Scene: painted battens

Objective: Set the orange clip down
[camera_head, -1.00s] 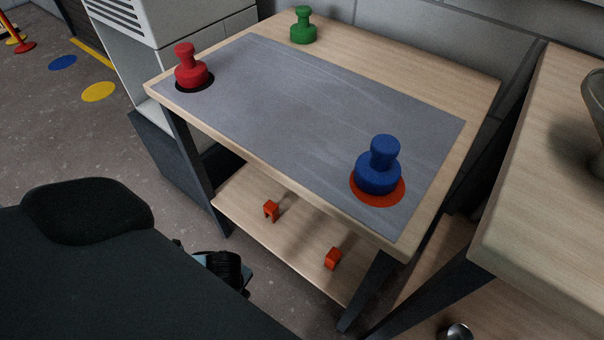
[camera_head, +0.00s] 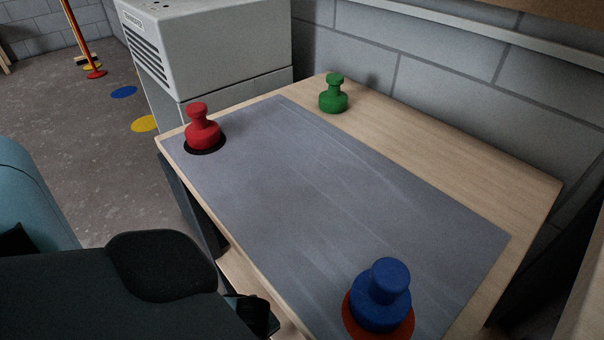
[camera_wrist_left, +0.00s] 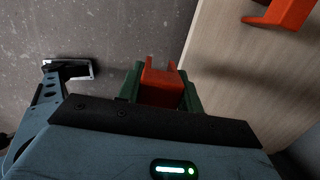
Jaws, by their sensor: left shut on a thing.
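In the left wrist view my left gripper (camera_wrist_left: 161,88) has its green fingers shut on an orange clip (camera_wrist_left: 160,86), a small U-shaped piece with its two prongs pointing away from the wrist. The held clip shows against the floor, beside the edge of a wooden board (camera_wrist_left: 225,75). A second orange clip (camera_wrist_left: 286,12) lies on that board at the top right, partly cut off by the frame. In the head view my left arm comes in at the lower left, and its fingers and the held clip are hidden. My right gripper is in neither view.
The table's grey mat (camera_head: 330,200) carries a red knobbed piece (camera_head: 202,130) on a black disc and a blue one (camera_head: 383,290) on an orange-red disc. A green one (camera_head: 334,94) stands on bare wood behind. The mat's middle is clear.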

